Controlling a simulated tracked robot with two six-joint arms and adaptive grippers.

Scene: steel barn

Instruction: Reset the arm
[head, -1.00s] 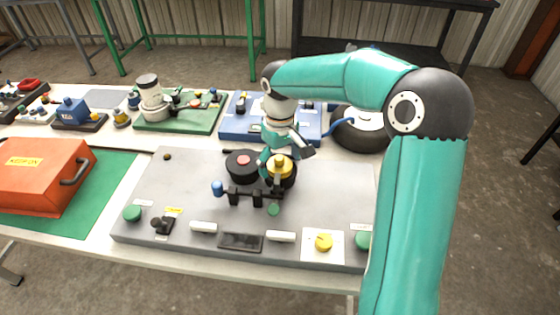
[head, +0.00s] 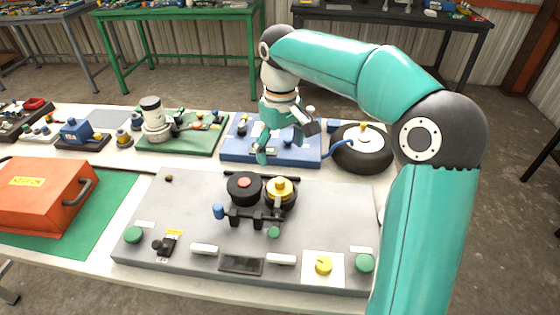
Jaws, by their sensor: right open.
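My right gripper (head: 284,145) hangs from the teal right arm, which comes in from the right. It is open and empty, with its fingers pointing down. On the grey panel (head: 330,215), a black round part with a red centre (head: 244,187) sits beside a yellow-topped black round part (head: 281,190). The gripper is apart from both of them. My left gripper does not show.
An orange case (head: 42,200) lies on a green mat at the left. A green board (head: 190,140) with a white cylinder stands at the back. A wheel (head: 361,150) lies at the back right.

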